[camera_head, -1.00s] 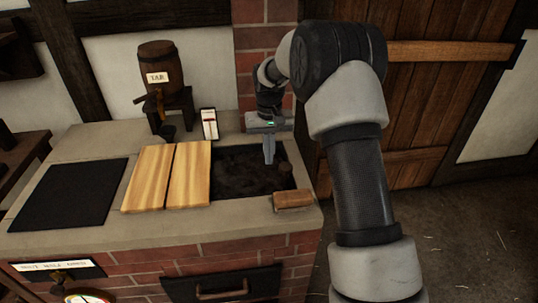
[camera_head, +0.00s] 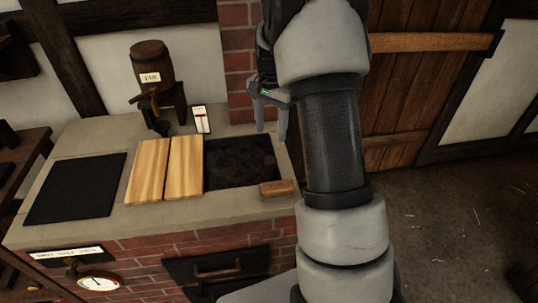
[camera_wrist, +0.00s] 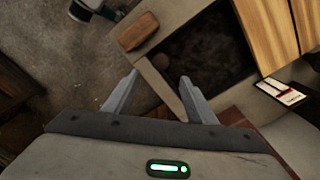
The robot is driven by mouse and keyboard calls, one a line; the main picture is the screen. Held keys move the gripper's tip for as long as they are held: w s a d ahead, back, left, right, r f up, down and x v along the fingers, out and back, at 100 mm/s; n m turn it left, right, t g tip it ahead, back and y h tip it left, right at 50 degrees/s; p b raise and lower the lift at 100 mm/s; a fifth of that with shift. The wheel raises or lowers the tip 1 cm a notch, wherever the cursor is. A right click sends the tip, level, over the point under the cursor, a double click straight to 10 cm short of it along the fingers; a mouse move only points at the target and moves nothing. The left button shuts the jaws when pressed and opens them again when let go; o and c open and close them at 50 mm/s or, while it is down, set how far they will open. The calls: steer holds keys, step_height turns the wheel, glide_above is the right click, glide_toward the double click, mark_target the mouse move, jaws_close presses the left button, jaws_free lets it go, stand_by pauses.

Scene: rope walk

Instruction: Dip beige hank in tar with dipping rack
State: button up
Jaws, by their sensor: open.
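The tar vat (camera_head: 230,170) is a dark rectangular opening in the stone top of a brick hearth; it also shows in the wrist view (camera_wrist: 206,45). A small round dark knob-like thing (camera_wrist: 162,61) is at the vat's edge, and I cannot tell what it belongs to. My gripper (camera_head: 271,130) is open and empty, above the vat's right back rim. In the wrist view its two fingers (camera_wrist: 159,77) are spread with nothing between them. I cannot make out a beige hank or a dipping rack in either view.
Two pale wooden boards (camera_head: 167,169) cover the hearth left of the vat. A black plate (camera_head: 75,188) lies further left. A wooden block (camera_head: 277,188) sits on the vat's front right rim. A tar barrel (camera_head: 152,66) and a white card (camera_head: 202,119) stand behind.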

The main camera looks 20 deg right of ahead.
mark_target(271, 159)
step_height(271, 159, down, 12)
steer(key=shift+r, duration=0.25)
steer(key=shift+r, duration=0.1)
jaws_close()
